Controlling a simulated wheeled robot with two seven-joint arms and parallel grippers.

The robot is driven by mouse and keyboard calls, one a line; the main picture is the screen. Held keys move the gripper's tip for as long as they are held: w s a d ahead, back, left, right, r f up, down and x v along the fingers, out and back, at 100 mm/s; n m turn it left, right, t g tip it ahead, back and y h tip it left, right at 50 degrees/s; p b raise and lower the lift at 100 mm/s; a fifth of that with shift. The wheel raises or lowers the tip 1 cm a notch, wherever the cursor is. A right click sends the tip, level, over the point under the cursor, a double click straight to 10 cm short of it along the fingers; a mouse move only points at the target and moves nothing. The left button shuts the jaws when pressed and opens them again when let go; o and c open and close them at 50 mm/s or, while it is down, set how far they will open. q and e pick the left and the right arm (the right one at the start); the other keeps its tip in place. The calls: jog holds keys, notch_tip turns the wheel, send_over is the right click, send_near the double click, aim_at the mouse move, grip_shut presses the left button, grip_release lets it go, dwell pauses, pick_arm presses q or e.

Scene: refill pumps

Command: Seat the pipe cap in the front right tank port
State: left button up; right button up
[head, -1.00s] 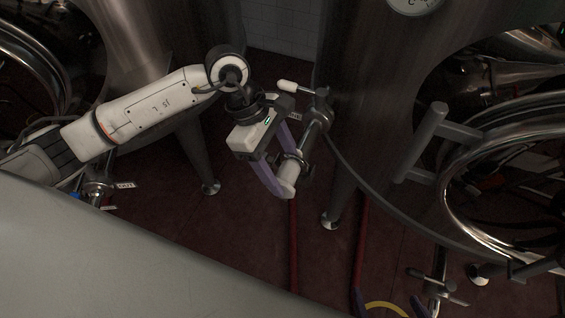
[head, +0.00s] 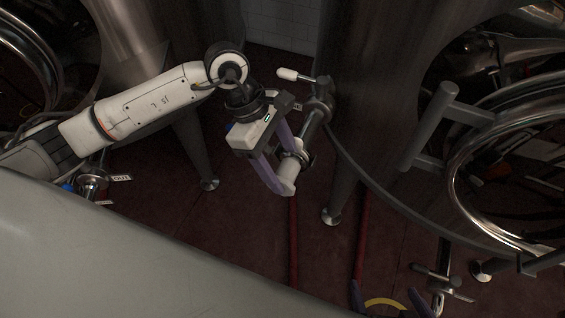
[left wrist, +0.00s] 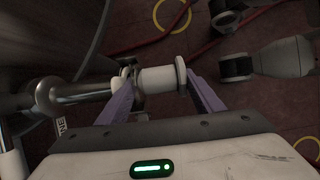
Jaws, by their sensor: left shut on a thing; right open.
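My left gripper (head: 285,168) is shut on the pipe cap, a short white cylinder with a rimmed end (left wrist: 160,80). In the head view the cap (head: 292,171) shows between the purple fingers. The front right tank port is a metal pipe (head: 317,118) that comes off the right tank and points down toward the cap. In the left wrist view the pipe (left wrist: 80,92) lies left of the cap, roughly in line with it. A dark ring and one finger hide where they meet, so I cannot tell whether they touch. My right gripper (head: 388,299) is open and empty at the bottom edge.
A valve handle with a white grip (head: 290,75) sticks out near the top of the port pipe. The right tank (head: 370,80) and its leg stand close by. Red hoses (head: 293,245) and a yellow ring (left wrist: 172,18) lie on the dark red floor. Another valve (head: 440,280) is at lower right.

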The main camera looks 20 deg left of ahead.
pick_arm(q)
jog(key=shift+w+a+f+b, duration=0.1)
jog(key=shift+a+f+b, duration=0.2)
jog(key=shift+f, duration=0.2)
jog(key=o, duration=1.3)
jog(key=shift+d, duration=0.1)
jog(key=shift+r, duration=0.25)
jog(key=p+v, duration=0.3)
jog(key=v, duration=0.5)
jog(key=shift+r+p, duration=0.1)
jog(key=shift+p, duration=0.3)
